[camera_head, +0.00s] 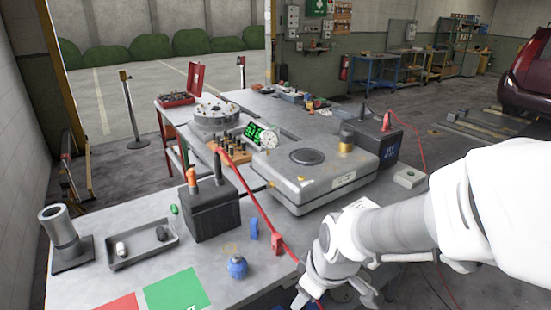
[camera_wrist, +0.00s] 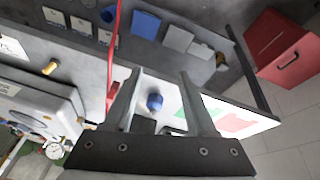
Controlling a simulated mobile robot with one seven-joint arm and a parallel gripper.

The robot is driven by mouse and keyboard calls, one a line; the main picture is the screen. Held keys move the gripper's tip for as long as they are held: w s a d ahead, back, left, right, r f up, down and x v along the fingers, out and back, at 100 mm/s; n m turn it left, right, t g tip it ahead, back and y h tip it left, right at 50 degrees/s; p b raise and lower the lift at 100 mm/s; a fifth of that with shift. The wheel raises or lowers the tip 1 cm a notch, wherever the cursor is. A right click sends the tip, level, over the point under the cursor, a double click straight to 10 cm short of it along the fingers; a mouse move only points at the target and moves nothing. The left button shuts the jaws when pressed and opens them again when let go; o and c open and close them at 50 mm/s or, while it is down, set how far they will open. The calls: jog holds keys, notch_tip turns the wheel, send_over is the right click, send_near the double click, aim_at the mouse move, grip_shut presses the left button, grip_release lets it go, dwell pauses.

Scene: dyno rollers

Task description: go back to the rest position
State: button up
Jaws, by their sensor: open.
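My gripper (camera_head: 338,297) is at the lower edge of the head view, at the front right of the grey workbench (camera_head: 205,255). In the wrist view its two fingers (camera_wrist: 158,75) are spread apart with nothing held between them. A small blue round-topped object (camera_wrist: 155,101) shows in the gap between the fingers, on the bench beyond them. It looks like the blue object (camera_head: 237,267) left of my gripper in the head view. My white and grey arm reaches in from the right.
A grey metal case (camera_head: 318,190), a black box (camera_head: 208,210) and a shallow tray (camera_head: 143,245) stand on the bench. A red cable (camera_head: 255,203) runs across it. Green (camera_head: 176,292) and red mats lie at the front. A red cabinet (camera_wrist: 285,50) stands on the floor.

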jog(key=s+d+r+m+t+h, duration=0.1)
jog(key=s+d+r+m, duration=0.3)
jog(key=r, duration=0.3)
jog(key=s+d+r+m+t, duration=0.1)
jog(key=s+d+r+m, duration=0.3)
jog(key=r, duration=0.4)
jog(key=shift+s+m+h+p, duration=0.3)
jog(key=shift+s+m+h, duration=0.15)
jog(key=shift+m, duration=0.45)
